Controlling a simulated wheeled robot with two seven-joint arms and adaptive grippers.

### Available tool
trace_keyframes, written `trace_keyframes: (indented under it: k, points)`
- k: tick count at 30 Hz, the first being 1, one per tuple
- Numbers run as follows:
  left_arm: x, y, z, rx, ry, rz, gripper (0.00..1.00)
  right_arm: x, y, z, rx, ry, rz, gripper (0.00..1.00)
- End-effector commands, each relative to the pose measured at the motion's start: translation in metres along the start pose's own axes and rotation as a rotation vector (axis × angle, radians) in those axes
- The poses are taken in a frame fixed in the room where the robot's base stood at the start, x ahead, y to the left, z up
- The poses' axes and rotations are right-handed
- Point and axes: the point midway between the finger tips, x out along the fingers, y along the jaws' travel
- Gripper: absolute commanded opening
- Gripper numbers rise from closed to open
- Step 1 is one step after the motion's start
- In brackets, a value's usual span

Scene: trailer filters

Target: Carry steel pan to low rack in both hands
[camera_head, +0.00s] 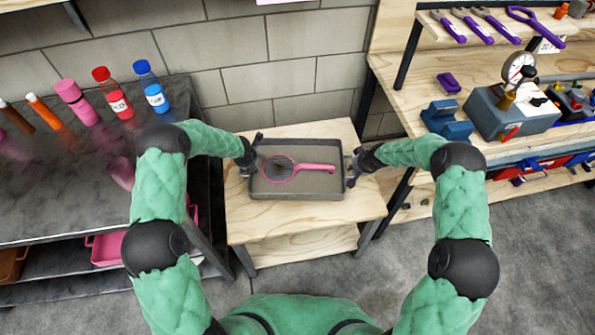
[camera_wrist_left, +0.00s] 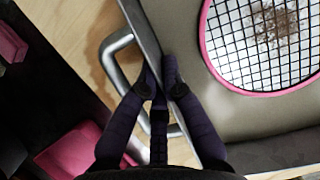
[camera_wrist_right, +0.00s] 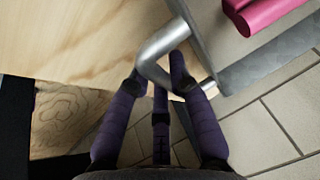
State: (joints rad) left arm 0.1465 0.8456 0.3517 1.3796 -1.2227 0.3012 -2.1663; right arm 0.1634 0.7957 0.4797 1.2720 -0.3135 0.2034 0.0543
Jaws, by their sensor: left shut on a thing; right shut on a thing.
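The steel pan (camera_head: 300,186) is a shallow grey tray with a side handle at each end. It is over the top of the low wooden rack (camera_head: 260,234); whether it touches the wood I cannot tell. A pink round mesh strainer (camera_head: 279,169) with a pink handle lies in the pan. My left gripper (camera_head: 250,158) is shut on the pan's left handle, which shows in the left wrist view (camera_wrist_left: 122,70). My right gripper (camera_head: 357,164) is shut on the right handle, seen as a bent metal bar in the right wrist view (camera_wrist_right: 162,45).
A dark bench (camera_head: 60,215) at left holds a blue bottle (camera_head: 152,90), a red bottle (camera_head: 113,95) and pink and orange items. A wooden bench (camera_head: 400,75) at right holds a gauge device (camera_head: 515,105) and blue blocks. A block wall stands behind. Grey floor is clear in front.

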Motion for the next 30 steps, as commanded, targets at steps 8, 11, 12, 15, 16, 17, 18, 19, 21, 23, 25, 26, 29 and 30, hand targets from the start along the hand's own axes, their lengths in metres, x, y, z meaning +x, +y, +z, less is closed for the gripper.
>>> trace_keyframes:
  k: [8,11,12,15,16,17,18,19,21,23,25,26,29,30]
  points:
    - [0.0043,-0.0071,-0.0032,0.005,0.0,-0.012,0.31,0.0059,-0.0049,0.0057,-0.006,-0.008,-0.005,0.44]
    - [0.0039,-0.0058,-0.0023,0.004,-0.001,-0.01,0.31,0.0052,-0.0038,0.0044,-0.005,-0.006,-0.004,0.44]
    - [0.0038,-0.0052,-0.002,0.004,-0.001,-0.009,0.31,0.005,-0.0034,0.0039,-0.004,-0.005,-0.004,0.44]
    - [0.0037,-0.004,-0.0016,0.003,-0.002,-0.007,0.31,0.0044,-0.0024,0.0029,-0.003,-0.003,-0.003,0.44]
    - [0.0036,-0.0037,-0.0015,0.003,-0.002,-0.007,0.31,0.0043,-0.0022,0.0027,-0.003,-0.002,-0.002,0.44]
    - [0.0036,-0.0035,-0.0014,0.002,-0.002,-0.006,0.31,0.0042,-0.002,0.0025,-0.003,-0.002,-0.002,0.44]
    - [0.0036,-0.0032,-0.0014,0.002,-0.002,-0.006,0.31,0.0041,-0.0017,0.0023,-0.003,-0.002,-0.002,0.44]
    - [0.0036,-0.0029,-0.0013,0.002,-0.002,-0.006,0.31,0.004,-0.0016,0.0022,-0.002,-0.001,-0.002,0.44]
    - [0.0035,-0.0025,-0.0012,0.002,-0.002,-0.005,0.31,0.0039,-0.0012,0.0019,-0.002,-0.001,-0.002,0.44]
    - [0.0035,-0.0023,-0.0011,0.001,-0.002,-0.005,0.31,0.0038,-0.001,0.0018,-0.002,-0.001,-0.001,0.44]
    - [0.0035,-0.002,-0.001,0.001,-0.002,-0.004,0.31,0.0038,-0.0009,0.0017,-0.002,-0.001,-0.001,0.44]
    - [0.0033,-0.0019,-0.001,0.001,-0.002,-0.004,0.31,0.0038,-0.0008,0.0016,-0.002,0.0,-0.001,0.44]
    - [0.0006,-0.0017,-0.0006,0.001,-0.003,-0.004,0.31,0.0037,-0.0006,0.0015,-0.001,0.0,-0.001,0.44]
    - [-0.0018,-0.0015,-0.0002,0.001,-0.003,-0.004,0.31,0.0036,-0.0006,0.0015,-0.001,0.0,-0.001,0.44]
